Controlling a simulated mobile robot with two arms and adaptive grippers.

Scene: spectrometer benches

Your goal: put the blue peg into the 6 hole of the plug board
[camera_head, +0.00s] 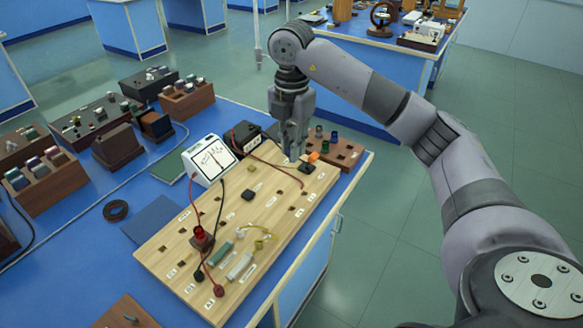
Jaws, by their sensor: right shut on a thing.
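The wooden plug board (185,244) lies on the blue bench, with small labels beside its holes; the labels are too small to read, so I cannot tell which hole is 6. My right gripper (291,157) points down over the far end of the board. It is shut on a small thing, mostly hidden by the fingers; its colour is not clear. I cannot tell whether it touches the board. I cannot make out the blue peg for sure. My left gripper is not in view.
A brown rack (347,150) with several pegs stands right beside the gripper, near an orange piece (313,157) and a black plug (306,168). A white meter (208,160) and red and black cables stand on the left. Peg racks fill the bench's left.

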